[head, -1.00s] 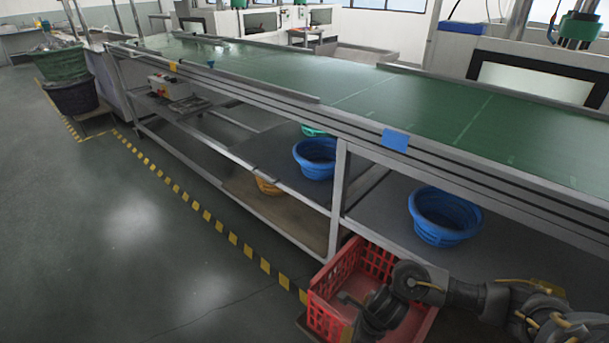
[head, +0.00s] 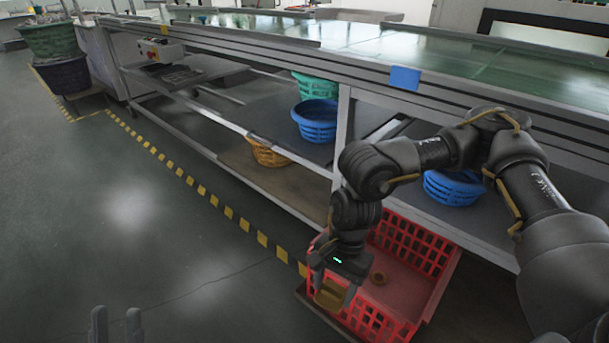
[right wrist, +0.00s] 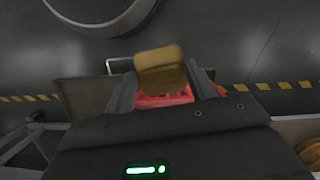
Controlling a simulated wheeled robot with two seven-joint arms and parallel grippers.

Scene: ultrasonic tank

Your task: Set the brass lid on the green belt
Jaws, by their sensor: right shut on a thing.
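The brass lid (head: 331,294) is a small gold-brown block-like piece. My right gripper (head: 332,290) is shut on it, above the front left edge of the red crate. In the right wrist view the lid (right wrist: 160,68) sits between the two fingers (right wrist: 165,85) and hides part of what lies behind. The green belt (head: 340,35) runs along the top of the long conveyor frame, higher than and behind my right gripper. My left gripper (head: 117,325) shows only its fingertips at the bottom left edge; they are apart with nothing between them.
Blue baskets (head: 316,120) and an orange basket (head: 268,152) sit on the lower shelves. A blue tag (head: 405,78) marks the conveyor's side rail. The belt's visible surface is clear.

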